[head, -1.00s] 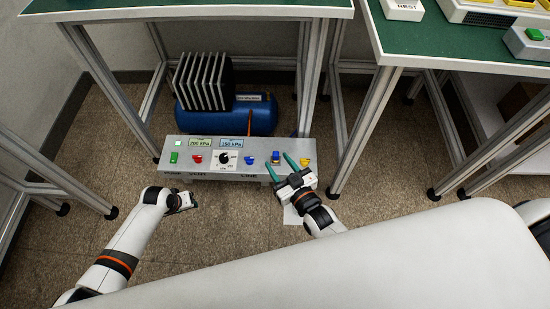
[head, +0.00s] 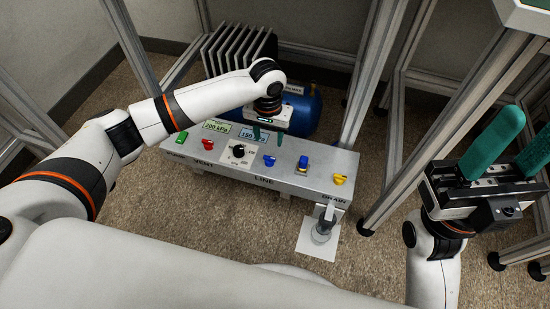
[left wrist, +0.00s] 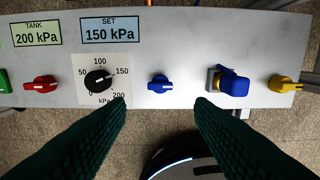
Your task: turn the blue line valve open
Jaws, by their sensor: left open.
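A small blue knob (head: 270,160), the blue line valve, sits on the grey panel (head: 225,172) above the LINE label. It also shows in the left wrist view (left wrist: 160,86), its handle lying roughly crosswise. My left gripper (head: 267,137) is open and empty, reaching down over the panel close to the knob. In the left wrist view its green fingers (left wrist: 162,104) stand apart, with the knob between and beyond their tips; I see no contact. My right gripper (head: 528,132) is open and empty at the right, raised away from the panel.
A larger blue handle (left wrist: 232,86) stands right of the knob, and a yellow knob (head: 340,180) farther right. A black dial (left wrist: 98,79) and a red knob (left wrist: 41,84) are left. A blue tank (head: 303,108) is behind. Table legs (head: 372,80) stand at right.

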